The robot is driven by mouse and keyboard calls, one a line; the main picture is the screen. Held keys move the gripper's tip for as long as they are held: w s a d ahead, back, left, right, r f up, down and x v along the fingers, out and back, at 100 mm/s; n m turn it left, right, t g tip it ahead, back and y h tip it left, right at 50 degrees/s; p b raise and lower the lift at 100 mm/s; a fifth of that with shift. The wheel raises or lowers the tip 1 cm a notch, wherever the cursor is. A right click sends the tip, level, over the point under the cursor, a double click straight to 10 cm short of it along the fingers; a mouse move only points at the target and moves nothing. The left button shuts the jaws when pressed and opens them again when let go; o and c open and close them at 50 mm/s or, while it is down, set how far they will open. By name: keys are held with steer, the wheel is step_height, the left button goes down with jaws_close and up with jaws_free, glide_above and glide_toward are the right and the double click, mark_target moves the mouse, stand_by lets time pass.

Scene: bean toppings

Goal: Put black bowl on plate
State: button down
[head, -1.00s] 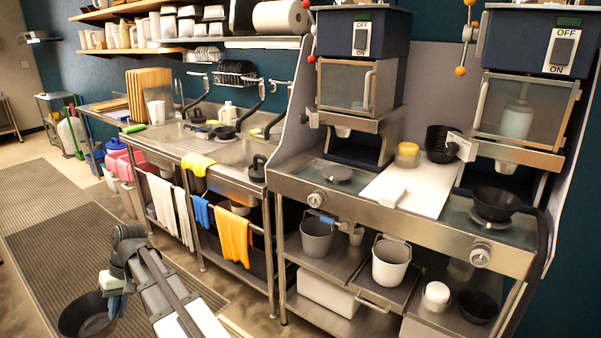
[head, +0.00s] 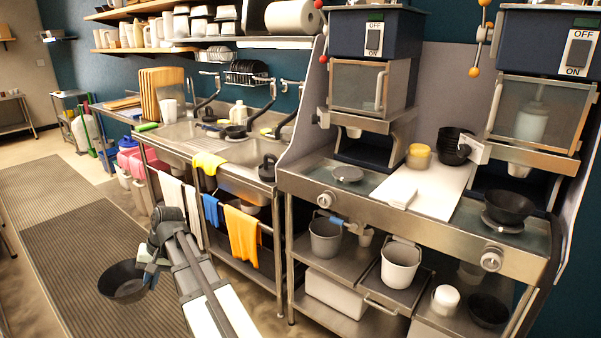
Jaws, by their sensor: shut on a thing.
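A black bowl (head: 122,284) is held at the lower left of the head view, above the floor mat. My gripper (head: 149,272) is shut on the bowl's right rim. The bowl hangs roughly level and looks empty. A small round grey plate (head: 348,174) lies bare on the steel counter under the left machine. Another plate (head: 503,226) on the right side of the counter has a second black bowl (head: 508,206) standing on it.
A white board (head: 428,190) lies on the counter between the plates. A yellow-lidded jar (head: 418,156) and a black container (head: 455,146) stand at its back. Buckets (head: 400,264) sit on the shelf below. The sink unit (head: 225,165) stands left of the counter.

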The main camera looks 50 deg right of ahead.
steer(key=s+d+r+m+t+h, duration=0.1)
steer(key=d+r+m+h, duration=0.15)
steer(key=d+m, duration=0.45)
steer(key=s+d+r+m+h, duration=0.15)
steer(key=d+r+m, duration=0.25)
steer(key=d, duration=0.8)
steer(key=s+d+r+m+t+h, duration=0.1)
steer(key=d+r+m+h, duration=0.15)
steer(key=d+m, duration=0.45)
steer(key=s+d+r+m+g+h, duration=0.1)
steer(key=s+d+r+m+g, duration=0.1)
steer(key=s+d+r+m, duration=0.45)
steer(key=s+d+r+m+g+h, duration=0.1)
steer(key=s+d+m, duration=0.15)
steer(key=d, duration=0.75)
steer(key=s+d+r+m+g+h, duration=0.1)
steer(key=s+d+r+m+g, duration=0.1)
steer(key=s+d+r+m, duration=0.35)
glide_toward(341, 175)
step_height(341, 175, up, 2)
steer(key=d, duration=0.2)
steer(key=shift+s+d+f+n, duration=0.15)
steer(key=shift+f+n, duration=0.3)
steer(key=shift+f, duration=0.5)
steer(key=shift+d+f, duration=0.1)
steer(key=shift+f, duration=1.2)
steer(key=shift+d+f, duration=0.15)
steer(key=shift+f, duration=1.1)
